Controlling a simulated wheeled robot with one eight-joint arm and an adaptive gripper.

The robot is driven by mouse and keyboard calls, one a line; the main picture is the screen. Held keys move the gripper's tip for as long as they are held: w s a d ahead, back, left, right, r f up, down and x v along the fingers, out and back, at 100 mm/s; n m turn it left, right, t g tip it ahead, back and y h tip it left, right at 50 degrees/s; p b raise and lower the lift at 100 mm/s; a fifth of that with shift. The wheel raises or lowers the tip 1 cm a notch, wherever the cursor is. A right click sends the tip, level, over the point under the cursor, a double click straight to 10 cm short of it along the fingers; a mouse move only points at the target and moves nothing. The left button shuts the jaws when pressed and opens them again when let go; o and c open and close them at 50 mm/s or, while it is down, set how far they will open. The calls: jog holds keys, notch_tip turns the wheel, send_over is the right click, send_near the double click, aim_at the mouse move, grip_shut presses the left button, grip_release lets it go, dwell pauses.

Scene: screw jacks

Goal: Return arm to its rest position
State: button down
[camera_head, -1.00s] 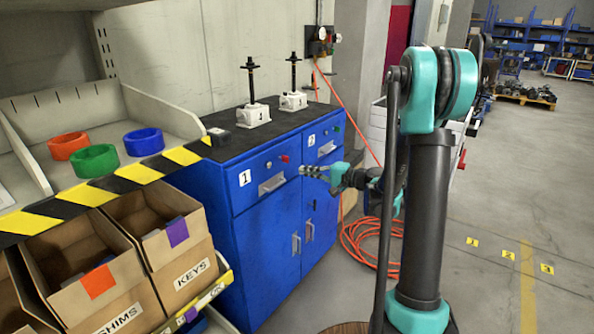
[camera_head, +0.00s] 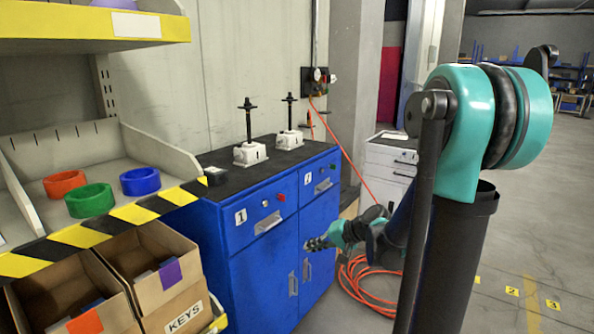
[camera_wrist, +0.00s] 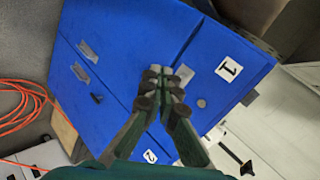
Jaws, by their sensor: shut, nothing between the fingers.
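My gripper (camera_head: 316,244) is in front of the blue cabinet (camera_head: 253,270) in the head view, at the height of the doors below the drawers. Its fingers are shut and empty. In the wrist view the gripper (camera_wrist: 166,72) points toward the cabinet front (camera_wrist: 125,45), with drawer labels 1 and 2 in view. A gap to the cabinet seems to show, but its size is hard to tell. My arm (camera_head: 455,200) fills the right of the head view, with the elbow joint raised high.
Two screw jacks (camera_head: 250,152) (camera_head: 289,138) stand on the cabinet top. A shelf at left holds red (camera_head: 65,183), green (camera_head: 90,200) and blue (camera_head: 140,181) rings above open boxes (camera_head: 160,262). An orange hose (camera_head: 362,285) lies coiled on the floor. Floor at right is clear.

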jog(key=s+d+f+n+h, duration=0.1)
jog(key=s+d+f+h, duration=0.1)
jog(key=s, duration=0.4)
jog(key=s+d+f+n+g+h, duration=0.1)
jog(key=s+d+f+h, duration=0.2)
jog(key=s+d, duration=0.3)
jog(key=s+d+f+n+h, duration=0.1)
jog(key=s+d+f+h, duration=0.1)
jog(key=s+d+h, duration=0.2)
jog(key=shift+s+d+f, duration=0.35)
jog(key=shift+s+d, duration=0.7)
jog(key=shift+s, duration=0.15)
